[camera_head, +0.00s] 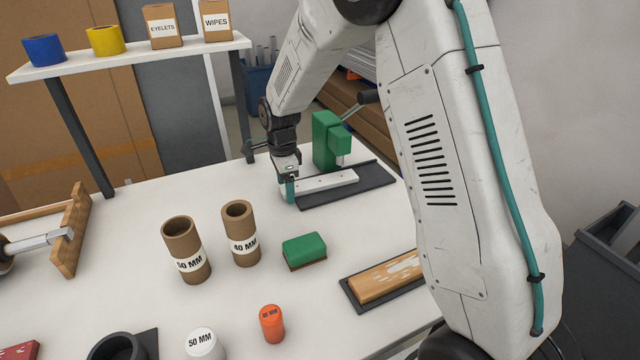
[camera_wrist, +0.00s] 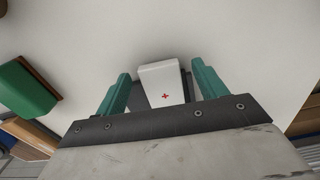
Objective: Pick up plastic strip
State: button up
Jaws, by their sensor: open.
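The plastic strip (camera_head: 328,182) is a long white bar lying on a dark mat beside a green hand press. In the wrist view its white end, with a small red cross, shows as the strip (camera_wrist: 160,76) between my fingers. My gripper (camera_head: 289,188) is over the strip's left end, pointing down. In the wrist view my gripper (camera_wrist: 161,72) has its teal fingers apart, one on each side of the strip, with gaps between. The rest of the strip is hidden behind my gripper body there.
The green press (camera_head: 326,140) stands close behind the strip on the dark mat (camera_head: 372,178). A green block (camera_head: 304,247) lies in front, with two cardboard tubes (camera_head: 240,232) to its left. A shelf (camera_head: 130,58) stands at the back left.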

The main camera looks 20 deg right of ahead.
jog(key=c, duration=1.2)
jog(key=shift+r, duration=0.15)
